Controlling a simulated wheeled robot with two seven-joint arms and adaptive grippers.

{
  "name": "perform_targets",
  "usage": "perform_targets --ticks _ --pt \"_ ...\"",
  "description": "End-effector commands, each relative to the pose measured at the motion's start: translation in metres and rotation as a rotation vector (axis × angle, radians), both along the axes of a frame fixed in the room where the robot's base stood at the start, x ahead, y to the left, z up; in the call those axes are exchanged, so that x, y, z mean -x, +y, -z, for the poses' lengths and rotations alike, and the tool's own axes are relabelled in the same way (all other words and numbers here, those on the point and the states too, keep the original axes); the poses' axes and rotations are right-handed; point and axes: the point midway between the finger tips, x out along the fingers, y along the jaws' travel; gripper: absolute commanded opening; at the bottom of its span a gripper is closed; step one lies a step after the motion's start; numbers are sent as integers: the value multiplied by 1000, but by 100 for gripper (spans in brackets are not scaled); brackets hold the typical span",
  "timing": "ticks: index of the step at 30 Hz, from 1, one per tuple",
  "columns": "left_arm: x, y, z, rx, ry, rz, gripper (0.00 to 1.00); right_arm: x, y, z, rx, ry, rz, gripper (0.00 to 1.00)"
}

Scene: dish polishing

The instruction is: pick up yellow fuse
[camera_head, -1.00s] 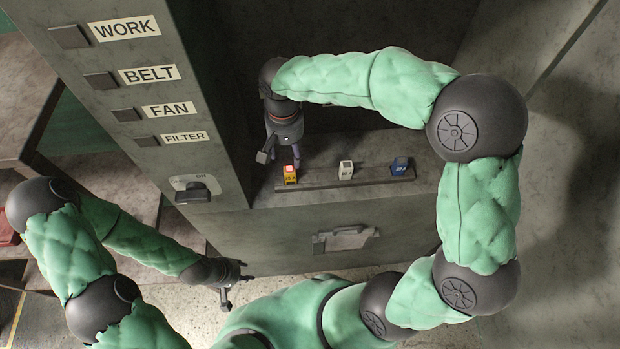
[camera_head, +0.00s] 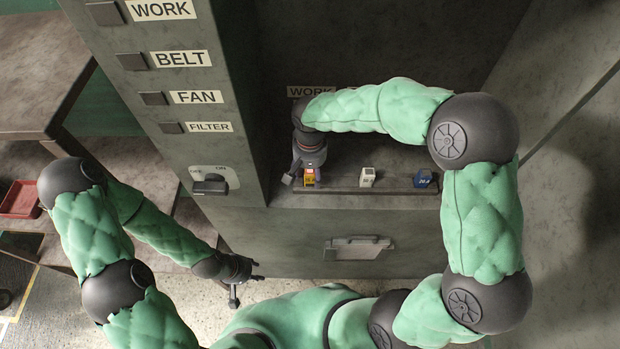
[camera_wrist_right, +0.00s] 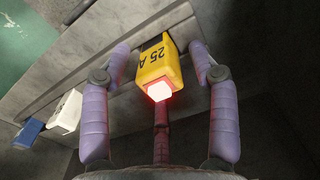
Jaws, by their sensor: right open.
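The yellow fuse (camera_head: 310,179) sits at the left end of a grey rail in the cabinet recess. In the right wrist view the yellow fuse (camera_wrist_right: 158,66) reads "25 A" and has a glowing red-white end. My right gripper (camera_head: 301,172) is at the fuse, and in the wrist view its purple fingers (camera_wrist_right: 160,60) stand open on both sides of it. Whether a finger touches the fuse I cannot tell. My left gripper (camera_head: 246,280) hangs low at the left, away from the fuses; its jaw state is unclear.
A white fuse (camera_head: 367,177) and a blue fuse (camera_head: 423,179) stand further right on the rail (camera_head: 340,190). The cabinet front has a handle (camera_head: 358,248) below. A red tray (camera_head: 20,199) lies far left.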

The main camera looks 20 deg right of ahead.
Motion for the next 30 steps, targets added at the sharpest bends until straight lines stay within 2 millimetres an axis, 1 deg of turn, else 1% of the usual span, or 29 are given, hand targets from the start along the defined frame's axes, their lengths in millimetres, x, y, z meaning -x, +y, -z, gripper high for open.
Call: perform_targets --ticks 2,7,8,9,11,12,14,15,25,30 --pt "0 0 1 0 0 0 40 0 0 4 0 -1 1 61" --pt "0 0 1 0 0 0 40 -1 0 4 0 -2 1 61" --pt "0 0 1 0 0 0 40 -1 0 4 0 -2 1 58" --pt "0 0 1 0 0 0 40 -1 0 4 0 -2 1 47" --pt "0 0 1 0 0 0 40 -1 0 4 0 -2 1 30" --pt "0 0 1 0 0 0 40 0 0 4 0 -2 1 18" --pt "0 0 1 0 0 0 40 0 0 4 1 -2 1 2" --pt "0 0 1 0 0 0 40 0 0 4 1 -2 1 0" --pt "0 0 0 0 0 0 40 -1 0 2 0 -2 1 0" --pt "0 0 -2 0 0 0 40 -1 0 -9 0 -4 1 0"
